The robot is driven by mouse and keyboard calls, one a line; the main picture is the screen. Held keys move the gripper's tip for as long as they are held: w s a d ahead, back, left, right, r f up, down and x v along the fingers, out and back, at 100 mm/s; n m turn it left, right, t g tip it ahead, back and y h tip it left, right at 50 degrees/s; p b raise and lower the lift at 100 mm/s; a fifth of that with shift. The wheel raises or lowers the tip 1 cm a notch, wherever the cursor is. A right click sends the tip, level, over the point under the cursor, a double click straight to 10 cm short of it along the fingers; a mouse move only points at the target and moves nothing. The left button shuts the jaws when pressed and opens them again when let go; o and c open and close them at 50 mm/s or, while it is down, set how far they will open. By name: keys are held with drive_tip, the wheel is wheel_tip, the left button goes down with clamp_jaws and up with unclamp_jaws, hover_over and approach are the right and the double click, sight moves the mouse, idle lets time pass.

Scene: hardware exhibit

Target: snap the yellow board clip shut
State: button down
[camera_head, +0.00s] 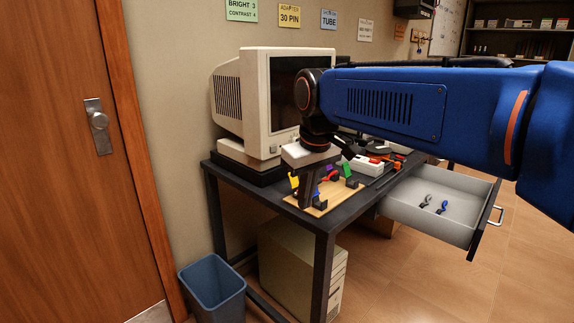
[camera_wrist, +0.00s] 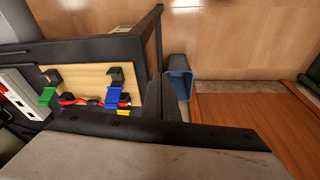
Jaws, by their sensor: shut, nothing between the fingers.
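The yellow board clip (camera_head: 294,182) shows as a small raised yellow piece near the left end of the wooden board (camera_head: 318,210). In the wrist view only a sliver of yellow (camera_wrist: 125,97) shows beside the blue clip; the rest is hidden. Whether it is open or shut is too small to tell. My gripper (camera_head: 304,205) is shut and empty, pointing down over the board just right of the yellow piece in the head view. It also shows in the wrist view (camera_wrist: 160,92). I cannot tell whether it touches the clip.
A green clip (camera_head: 347,169) and a blue clip (camera_wrist: 113,97) are on the same board, with red and purple parts between. A beige monitor (camera_head: 262,100) stands behind. An open drawer (camera_head: 450,222) juts out right; a blue bin (camera_head: 212,285) stands on the floor.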

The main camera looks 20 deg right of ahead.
drive_tip(key=w+d+r+n+g, duration=0.1)
drive_tip(key=w+d+r, duration=0.1)
drive_tip(key=w+r, duration=0.7)
drive_tip(key=r+n+g, duration=0.1)
drive_tip(key=g, duration=0.1)
hover_over(293, 180)
drive_tip(key=w, duration=0.3)
drive_tip(key=shift+w+a, duration=0.1)
drive_tip(key=shift+a, duration=0.2)
wheel_tip(293, 180, down, 10)
idle(0.4)
drive_tip(key=shift+s+d+r+t, duration=0.1)
drive_tip(key=shift+s+t, duration=0.15)
drive_tip(key=shift+t, duration=0.25)
